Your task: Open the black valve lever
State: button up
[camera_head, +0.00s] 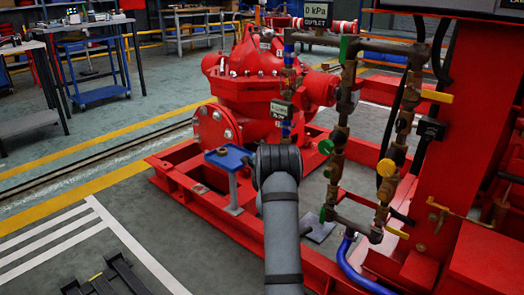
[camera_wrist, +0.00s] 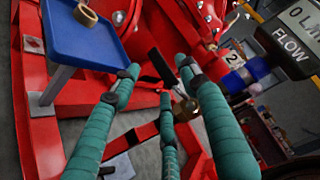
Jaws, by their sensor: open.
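In the wrist view a black lever (camera_wrist: 157,64) shows between and beyond my fingertips, slanting down toward the middle. Brass fitting (camera_wrist: 187,107) shows just below it, partly covered by the fingers. My gripper (camera_wrist: 160,76) has three teal fingers spread apart, with nothing held between them. The fingertips overlap the lever in the picture; I cannot tell whether they touch it. In the head view my own grey arm covers my gripper and this lever.
A blue stand (camera_head: 228,158) is left of my arm, also in the wrist view (camera_wrist: 88,38). The red pump (camera_head: 245,75) is behind. Brass pipework with green (camera_head: 326,146) and yellow (camera_head: 387,168) handles and a red column (camera_head: 465,120) crowd the right.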

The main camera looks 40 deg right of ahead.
jog(key=shift+x, duration=2)
jog(key=c, duration=0.3)
jog(key=c, duration=0.8)
grip_shut()
